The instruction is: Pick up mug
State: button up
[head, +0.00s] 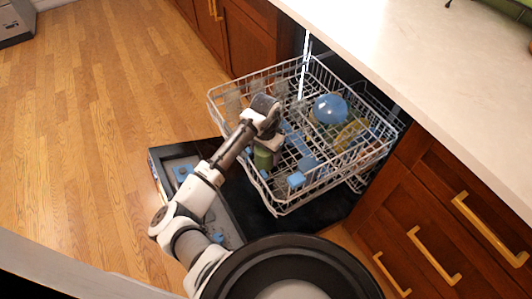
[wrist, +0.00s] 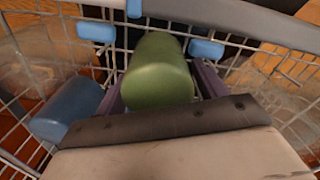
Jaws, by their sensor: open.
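A green cylindrical mug (head: 263,157) is in the dishwasher's upper rack (head: 282,211), near its front left side. No handle shows. In the wrist view the green mug (wrist: 157,72) lies between the two fingers of my gripper (wrist: 160,84), with one finger at each side. The fingers are open around it, and I cannot tell whether either one touches it. In the head view my gripper (head: 265,143) reaches down into the rack from above and hides the mug's upper part.
A dark blue cup (wrist: 68,108) lies just left of my gripper in the wrist view. Clear glasses flank it. A blue bowl (head: 330,108) and a yellow item (head: 351,134) are farther right in the rack. The countertop (head: 420,70) overhangs the back.

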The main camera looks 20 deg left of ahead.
jog(key=shift+f, duration=0.5)
jog(key=c, duration=0.7)
jog(key=shift+c, duration=0.2)
notch_tip(320, 180, up, 20)
jog(key=p, duration=0.1)
